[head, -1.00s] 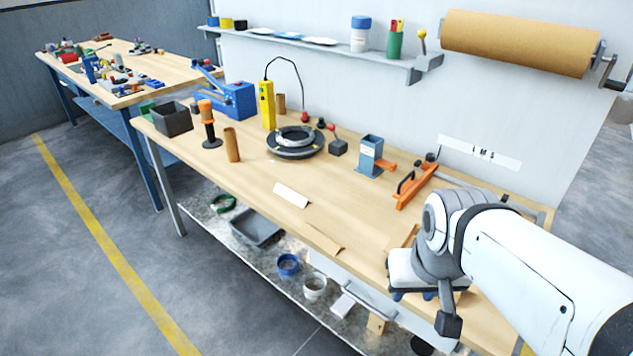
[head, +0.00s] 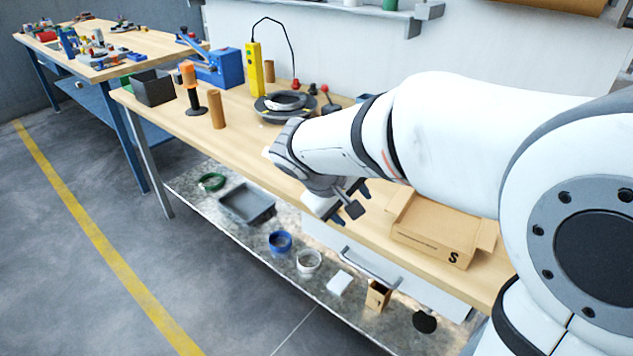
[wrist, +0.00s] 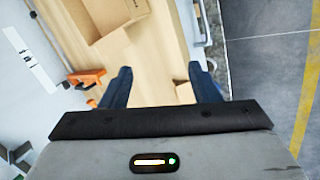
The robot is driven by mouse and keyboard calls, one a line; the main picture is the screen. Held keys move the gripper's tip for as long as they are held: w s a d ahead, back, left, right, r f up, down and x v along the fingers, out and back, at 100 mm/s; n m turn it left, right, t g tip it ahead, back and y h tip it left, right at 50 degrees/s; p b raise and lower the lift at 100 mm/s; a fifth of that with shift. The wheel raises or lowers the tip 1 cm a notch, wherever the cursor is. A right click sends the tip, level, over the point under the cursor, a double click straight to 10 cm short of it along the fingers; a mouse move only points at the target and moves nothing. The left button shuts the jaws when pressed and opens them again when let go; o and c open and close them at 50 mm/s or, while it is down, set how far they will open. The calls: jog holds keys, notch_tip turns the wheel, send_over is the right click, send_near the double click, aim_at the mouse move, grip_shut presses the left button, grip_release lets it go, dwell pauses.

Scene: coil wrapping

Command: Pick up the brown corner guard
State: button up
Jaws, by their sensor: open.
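My gripper (head: 350,203) is over the front part of the workbench, left of the open cardboard box. In the wrist view my gripper (wrist: 160,70) has its two dark fingers wide apart with nothing held between them. A small brown piece, seemingly the corner guard (wrist: 185,93), lies on the wooden top. It appears between the fingers, nearer the right one, and partly behind the gripper body. Its height below the fingers is hard to tell. In the head view my arm hides that spot, so the guard does not show there.
The cardboard box (head: 435,228) stands on the bench (head: 245,125) right of my gripper, and also shows in the wrist view (wrist: 95,22). An orange clamp (wrist: 87,77) lies near the left finger. The coil (head: 283,105) and a brown tube (head: 216,110) stand farther left.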

jog(key=w+a+f+n+t+b, duration=0.2)
jog(key=w+a+f, duration=0.2)
jog(key=a, duration=0.4)
jog(key=x, duration=0.8)
jog(key=shift+r+n+h+b, duration=0.15)
jog(key=shift+n+h+b, duration=0.15)
jog(key=shift+h+b, duration=0.15)
jog(key=shift+w, duration=0.1)
jog(key=c, duration=1.1)
